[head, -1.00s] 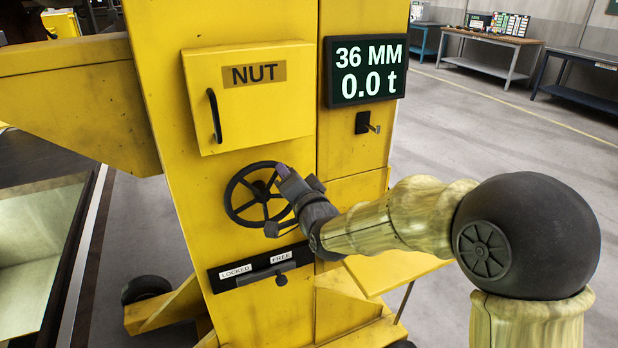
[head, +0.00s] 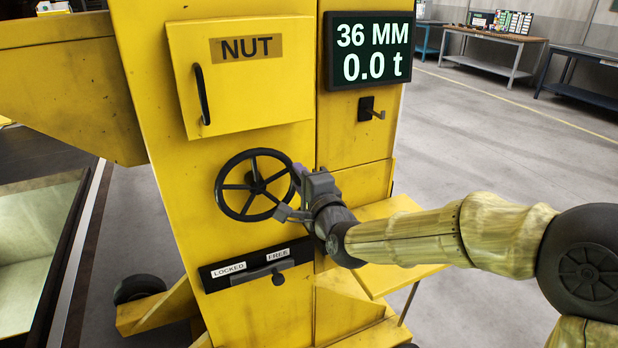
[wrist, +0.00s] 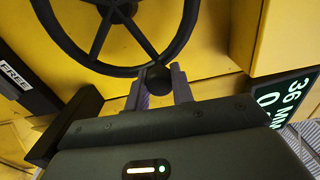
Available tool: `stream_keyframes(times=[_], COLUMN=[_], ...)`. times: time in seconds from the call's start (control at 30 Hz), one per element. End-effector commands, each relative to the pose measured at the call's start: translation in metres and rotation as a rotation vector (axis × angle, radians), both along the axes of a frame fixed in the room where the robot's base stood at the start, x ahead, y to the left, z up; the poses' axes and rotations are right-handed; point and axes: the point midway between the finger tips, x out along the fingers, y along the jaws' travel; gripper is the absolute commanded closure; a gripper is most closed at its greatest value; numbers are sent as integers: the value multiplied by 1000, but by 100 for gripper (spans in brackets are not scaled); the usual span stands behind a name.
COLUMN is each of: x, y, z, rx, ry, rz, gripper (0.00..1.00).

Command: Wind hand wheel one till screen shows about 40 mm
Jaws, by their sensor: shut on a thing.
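The black spoked hand wheel (head: 222,199) is on the front of the yellow column, below the NUT box. It shows close up in the wrist view (wrist: 117,71). My gripper (head: 294,188) is at the wheel's right side. In the wrist view my gripper's fingers (wrist: 160,90) are either side of the wheel's round dark knob (wrist: 158,77) and shut on it. The knob is hidden in the head view. The screen (head: 368,50) reads 36 MM and 0.0 t; it is partly visible in the wrist view (wrist: 285,97).
The yellow NUT box (head: 245,95) is shut, above the wheel. A slide lever (head: 278,279) on a LOCKED/FREE plate (head: 225,279) sits below, toward FREE. A small black hook (head: 368,112) is under the screen. A yellow shelf (head: 400,277) juts out beneath my arm.

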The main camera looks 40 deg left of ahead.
Motion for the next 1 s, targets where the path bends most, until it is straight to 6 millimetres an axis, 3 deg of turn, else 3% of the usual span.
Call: stream_keyframes(times=[0.3,0.83,0.87,0.93,1.0], x=[4,5,5,5,4], y=[-2,-2,-2,-2,-2], z=[-14,-15,-15,-15,-15], rx=[82,97,97,96,96], ry=[134,159,159,158,158], rz=[-2,-3,-3,-3,-2], gripper=[100,100,71,57,55])
